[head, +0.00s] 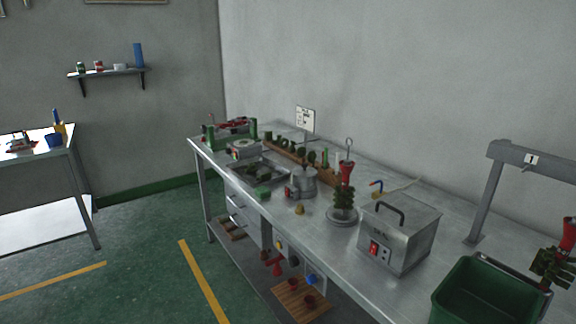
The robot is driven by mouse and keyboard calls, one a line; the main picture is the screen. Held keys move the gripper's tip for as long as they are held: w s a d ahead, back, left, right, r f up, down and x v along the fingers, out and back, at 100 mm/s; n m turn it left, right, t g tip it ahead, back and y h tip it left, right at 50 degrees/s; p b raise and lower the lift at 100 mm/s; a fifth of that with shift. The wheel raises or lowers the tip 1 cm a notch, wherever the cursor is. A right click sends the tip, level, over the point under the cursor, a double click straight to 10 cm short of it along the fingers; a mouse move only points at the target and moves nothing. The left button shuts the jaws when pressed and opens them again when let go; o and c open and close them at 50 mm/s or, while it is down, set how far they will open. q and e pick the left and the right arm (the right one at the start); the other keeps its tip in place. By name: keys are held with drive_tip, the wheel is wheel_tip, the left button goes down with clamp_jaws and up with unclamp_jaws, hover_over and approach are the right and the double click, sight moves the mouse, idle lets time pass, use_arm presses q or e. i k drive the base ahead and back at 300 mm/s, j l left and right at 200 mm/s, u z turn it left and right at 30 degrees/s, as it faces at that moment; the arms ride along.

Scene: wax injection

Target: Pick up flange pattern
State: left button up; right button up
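I cannot tell for certain which piece is the flange pattern. Several small dark-green pieces (310,157) stand along a wooden rack (322,177) at the back of the long metal bench (345,234). A green tree of patterns with a red cup (346,172) on top stands on a round base. Neither of my grippers is in view.
A grey box with a handle (398,240) and a green bin (487,292) take up the bench's right side. A grey metal frame (488,190) rises behind the bin. A second table (70,148) stands at left. The green floor between is clear.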

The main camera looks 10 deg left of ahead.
sight(252, 167)
drive_tip(key=i+j+z, duration=0.3)
drive_tip(key=j, duration=0.25)
drive_tip(key=i+j+z, duration=0.35)
drive_tip(key=j, duration=0.35)
drive_tip(key=i, duration=0.1)
